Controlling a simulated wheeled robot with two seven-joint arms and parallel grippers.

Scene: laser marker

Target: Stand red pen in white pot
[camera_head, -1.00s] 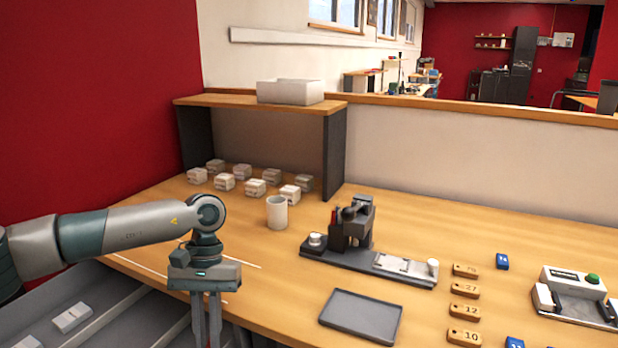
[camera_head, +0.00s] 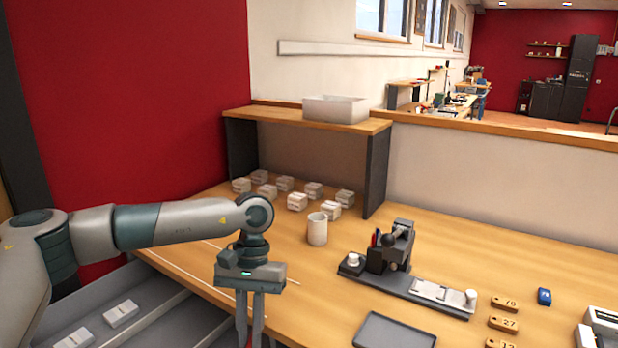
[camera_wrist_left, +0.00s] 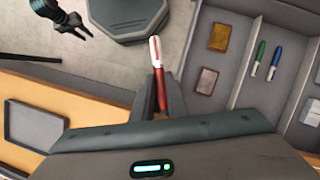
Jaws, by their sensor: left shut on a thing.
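The white pot (camera_head: 317,229) stands upright on the wooden bench in the head view, up and to the right of my left gripper (camera_head: 249,335). My left gripper points down at the bench's front edge and is apart from the pot. In the left wrist view, it (camera_wrist_left: 158,108) is shut on the red pen (camera_wrist_left: 156,66), which has a white section toward its far end. Part of the pen between the fingers is hidden. My dark right gripper (camera_wrist_left: 74,27) shows small at the upper left of the wrist view; its jaw opening is unclear.
Several small white boxes (camera_head: 297,202) sit behind the pot under a shelf (camera_head: 255,116). A dark fixture (camera_head: 391,252) and a grey tray (camera_head: 392,334) are to the right. An open drawer (camera_wrist_left: 270,22) holds blue and green pens.

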